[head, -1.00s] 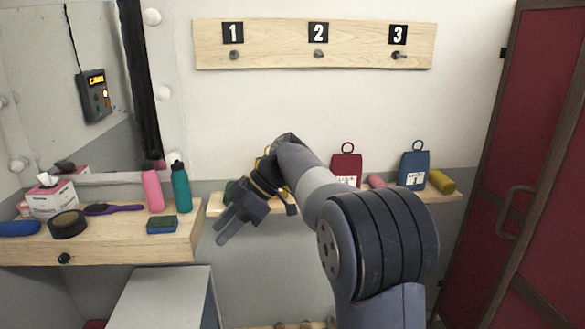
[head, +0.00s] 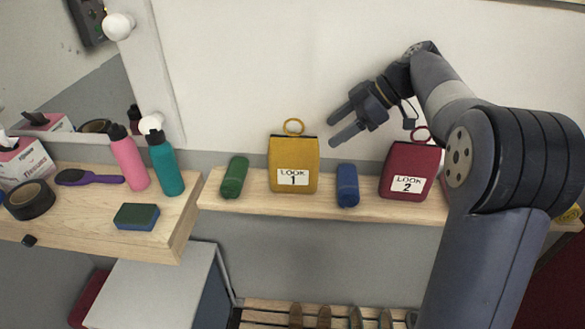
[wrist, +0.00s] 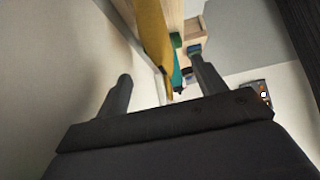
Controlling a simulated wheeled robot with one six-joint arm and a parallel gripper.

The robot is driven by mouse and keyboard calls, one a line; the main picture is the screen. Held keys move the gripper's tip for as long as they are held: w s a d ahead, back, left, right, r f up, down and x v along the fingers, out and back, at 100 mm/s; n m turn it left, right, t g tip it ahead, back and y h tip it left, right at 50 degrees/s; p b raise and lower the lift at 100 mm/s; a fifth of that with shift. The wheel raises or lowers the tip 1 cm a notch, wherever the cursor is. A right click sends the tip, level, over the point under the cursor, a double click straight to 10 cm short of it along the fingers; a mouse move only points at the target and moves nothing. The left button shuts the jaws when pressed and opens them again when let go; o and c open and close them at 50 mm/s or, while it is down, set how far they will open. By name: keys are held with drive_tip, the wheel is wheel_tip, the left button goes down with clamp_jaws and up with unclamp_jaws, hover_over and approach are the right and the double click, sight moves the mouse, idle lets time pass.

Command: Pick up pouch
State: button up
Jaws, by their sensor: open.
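A yellow pouch (head: 294,165) labelled LOOK 1, with a ring on top, stands upright on the wall shelf (head: 262,199). A red pouch (head: 408,172) labelled LOOK 2 stands further right, its ring partly behind my arm. My gripper (head: 340,127) is open and empty. In the head view it appears right of the yellow pouch's ring, over the wall, fingers pointing left. In the wrist view the yellow pouch (wrist: 154,32) lies ahead, between the lines of the two fingers (wrist: 162,82). The fingers do not appear to touch it.
A green roll (head: 234,177) and a blue roll (head: 347,185) flank the yellow pouch. Left, the dressing table (head: 150,228) holds a pink bottle (head: 129,158), a teal bottle (head: 164,163) and a sponge (head: 136,216). The wall above the shelf is clear.

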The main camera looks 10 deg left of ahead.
sight(304, 151)
drive_tip(key=x, duration=0.5)
drive_tip(key=shift+w+a+f+p, duration=0.1)
drive_tip(key=shift+a+f+p, duration=0.05)
drive_tip(key=shift+p, duration=0.2)
drive_tip(key=p+x, duration=0.1)
drive_tip(key=x, duration=0.3)
drive_tip(key=shift+a+p, duration=0.2)
drive_tip(key=shift+p, duration=0.15)
drive_tip(key=shift+a+f, duration=0.2)
drive_tip(key=shift+f, duration=0.15)
drive_tip(key=c, duration=1.4)
drive_tip(key=shift+r, duration=0.1)
drive_tip(key=shift+c, duration=0.2)
